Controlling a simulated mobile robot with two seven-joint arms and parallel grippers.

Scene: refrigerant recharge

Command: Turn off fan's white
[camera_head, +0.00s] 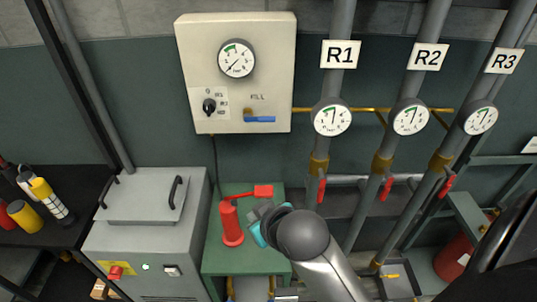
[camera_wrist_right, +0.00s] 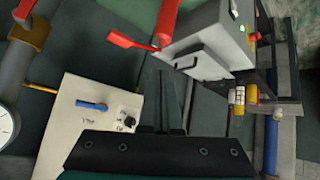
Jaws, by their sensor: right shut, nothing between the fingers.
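No thing in view is plainly marked as a fan. A grey box (camera_head: 150,225) with two black handles stands at the lower left. Its front has a lit green lamp (camera_head: 146,267), a small black-and-white switch (camera_head: 171,270) and a red button (camera_head: 116,272) on a yellow plate. In the right wrist view the box (camera_wrist_right: 205,55) shows upside down, with the green lamp (camera_wrist_right: 242,28) lit. My right gripper (camera_head: 258,213) is shut and empty over the green bench, right of the box and apart from its switch. Its thin fingers show in the wrist view (camera_wrist_right: 173,100). My left gripper is out of view.
A red pump-like tool (camera_head: 231,222) stands on the green bench (camera_head: 215,257), close to my right gripper. A cream wall panel (camera_head: 270,80) carries a gauge, a black knob (camera_head: 209,106) and a blue lever (camera_head: 259,119). Gauged pipes stand right; bottles (camera_head: 47,198) stand left.

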